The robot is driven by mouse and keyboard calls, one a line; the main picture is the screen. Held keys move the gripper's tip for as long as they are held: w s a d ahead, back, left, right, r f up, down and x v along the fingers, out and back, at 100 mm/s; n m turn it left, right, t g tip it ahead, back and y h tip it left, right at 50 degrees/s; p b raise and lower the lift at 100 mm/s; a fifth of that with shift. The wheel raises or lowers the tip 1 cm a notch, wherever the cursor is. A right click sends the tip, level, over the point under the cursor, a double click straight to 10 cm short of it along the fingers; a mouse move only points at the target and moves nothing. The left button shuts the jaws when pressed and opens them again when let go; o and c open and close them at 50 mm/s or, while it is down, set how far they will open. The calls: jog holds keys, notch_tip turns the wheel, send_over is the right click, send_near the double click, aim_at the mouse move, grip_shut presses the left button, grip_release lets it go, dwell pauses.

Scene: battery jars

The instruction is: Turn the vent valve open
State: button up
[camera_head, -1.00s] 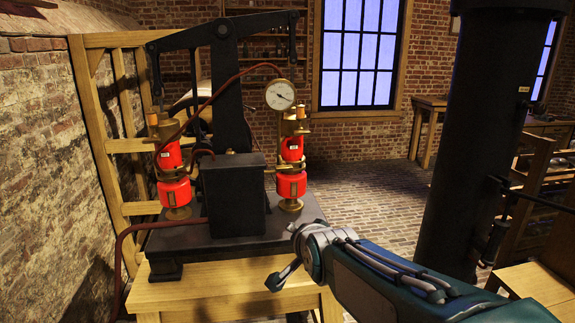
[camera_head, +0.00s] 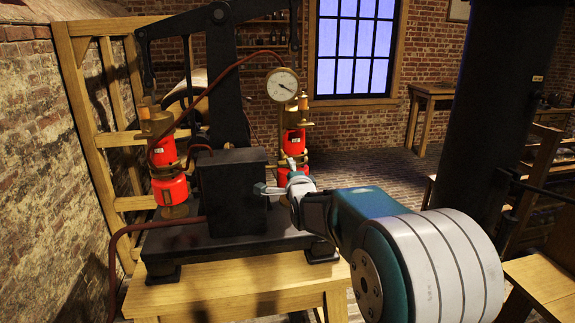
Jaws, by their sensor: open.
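My gripper (camera_head: 276,176) is open, with its fingers spread in front of the lower part of the right red cylinder (camera_head: 294,141). It covers part of that cylinder and its base. No contact can be made out. The pump's right side carries brass fittings (camera_head: 303,103) and a round white dial gauge (camera_head: 282,84) above the cylinder. A matching left red cylinder (camera_head: 169,187) with brass fittings stands at the left. I cannot tell which small fitting is the vent valve; it may be hidden by my gripper or the black box (camera_head: 233,188).
The pump's dark base plate (camera_head: 190,240) sits on a wooden table (camera_head: 235,275). A thick black column (camera_head: 505,110) stands at the right. A dark red hose (camera_head: 150,222) hangs off the left side. A wooden frame and brick wall close off the left.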

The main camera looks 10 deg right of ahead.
aim_at(287, 166)
jog(key=shift+w+a, duration=0.15)
jog(key=shift+w, duration=1.9)
grip_shut()
